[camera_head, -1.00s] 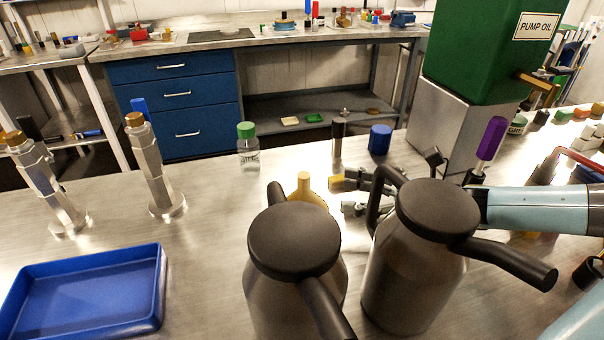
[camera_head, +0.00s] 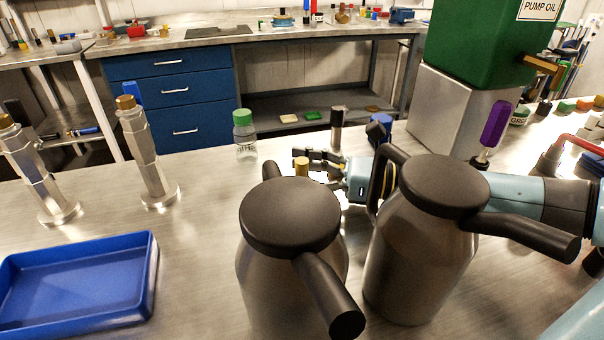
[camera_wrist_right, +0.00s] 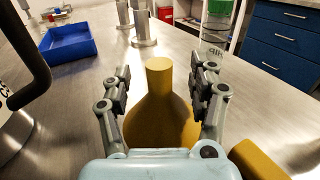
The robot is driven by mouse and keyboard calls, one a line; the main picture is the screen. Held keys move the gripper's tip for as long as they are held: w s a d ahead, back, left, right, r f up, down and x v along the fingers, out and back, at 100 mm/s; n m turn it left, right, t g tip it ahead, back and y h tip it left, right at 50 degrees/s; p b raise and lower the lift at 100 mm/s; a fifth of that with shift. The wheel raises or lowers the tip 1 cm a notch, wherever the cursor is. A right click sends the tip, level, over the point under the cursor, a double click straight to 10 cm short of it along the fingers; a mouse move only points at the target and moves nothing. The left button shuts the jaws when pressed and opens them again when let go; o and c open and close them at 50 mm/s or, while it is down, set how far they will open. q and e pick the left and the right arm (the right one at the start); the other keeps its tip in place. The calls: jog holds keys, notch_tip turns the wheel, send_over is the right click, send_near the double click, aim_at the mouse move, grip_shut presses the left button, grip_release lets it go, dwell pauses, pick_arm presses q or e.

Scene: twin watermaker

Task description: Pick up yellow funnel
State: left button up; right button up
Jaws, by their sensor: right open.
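The yellow funnel (camera_wrist_right: 160,115) stands on the table with its narrow spout up and its wide part below. In the head view only its spout (camera_head: 302,166) shows, behind the left metal jug (camera_head: 289,228). My right gripper (camera_head: 312,164) is open, reaching in from the right behind the jugs. In the right wrist view its two fingers (camera_wrist_right: 161,88) stand on either side of the funnel, with the spout between them. Whether the fingers touch the funnel's body is unclear. My left gripper is not in view.
A second metal jug (camera_head: 418,245) stands close in front of my right arm. A green-capped bottle (camera_head: 245,136), a dark cylinder (camera_head: 337,130) and a blue item (camera_head: 380,127) are near the back edge. A blue tray (camera_head: 80,313) lies at left. A yellow block (camera_wrist_right: 257,160) is beside the gripper.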

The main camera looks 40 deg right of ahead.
jog(key=c, duration=1.1)
grip_shut()
jog(key=shift+s+f, duration=0.1)
